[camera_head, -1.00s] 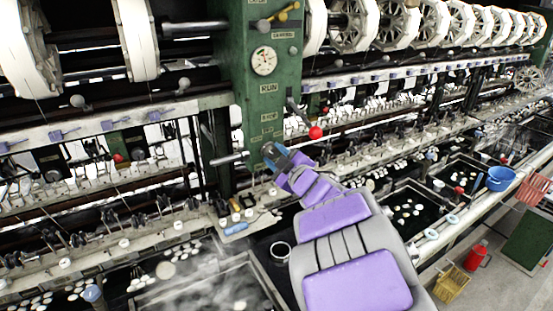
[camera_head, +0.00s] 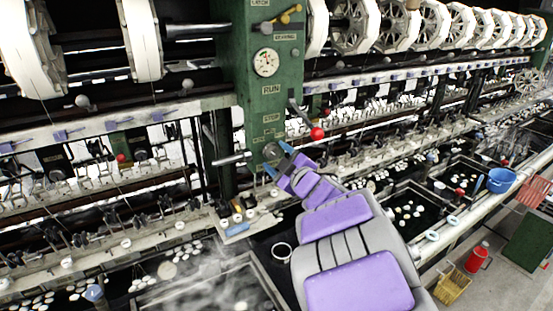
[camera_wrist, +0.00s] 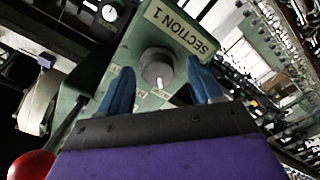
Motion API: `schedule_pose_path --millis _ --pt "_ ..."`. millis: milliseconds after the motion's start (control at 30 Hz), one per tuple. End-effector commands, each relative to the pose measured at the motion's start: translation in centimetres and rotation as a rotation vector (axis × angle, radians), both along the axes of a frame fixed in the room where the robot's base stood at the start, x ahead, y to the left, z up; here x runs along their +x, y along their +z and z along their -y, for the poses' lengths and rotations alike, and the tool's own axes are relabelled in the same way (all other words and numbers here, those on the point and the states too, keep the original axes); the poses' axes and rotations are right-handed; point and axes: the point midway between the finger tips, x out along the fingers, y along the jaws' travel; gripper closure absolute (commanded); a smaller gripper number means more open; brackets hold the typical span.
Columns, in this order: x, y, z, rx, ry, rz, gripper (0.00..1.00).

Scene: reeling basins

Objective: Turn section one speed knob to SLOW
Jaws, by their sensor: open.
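The section one speed knob (camera_wrist: 157,70) is a round grey dial on a green panel, under a cream "SECTION 1" label (camera_wrist: 181,28). A white mark on it faces the lower edge of the wrist view. Small labels below it are too small or hidden to read. In the head view the knob (camera_head: 272,151) is low on the green post (camera_head: 268,108). My gripper (camera_head: 277,158) is open, its blue fingers just in front of the knob. In the wrist view the gripper (camera_wrist: 159,69) has one finger on each side of the knob, with visible gaps.
A lever with a red ball (camera_head: 317,133) sticks out to the right above my gripper; the ball (camera_wrist: 32,165) also shows at lower left in the wrist view. A horizontal rod (camera_head: 230,159) juts out left of the knob. Steaming basins (camera_head: 215,285) lie below.

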Motion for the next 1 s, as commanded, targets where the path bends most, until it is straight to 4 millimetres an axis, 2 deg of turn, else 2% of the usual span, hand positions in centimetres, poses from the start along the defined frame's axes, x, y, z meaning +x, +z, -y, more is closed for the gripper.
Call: schedule_pose_path --millis 267,767,1000 --pt "-3.3 0.0 2.4 -0.001 -0.004 -0.001 0.35" --pt "-11.8 -0.1 7.9 -0.001 -0.004 -0.002 0.35" --pt "-13.2 -0.6 8.9 -0.001 -0.001 -0.003 0.35"
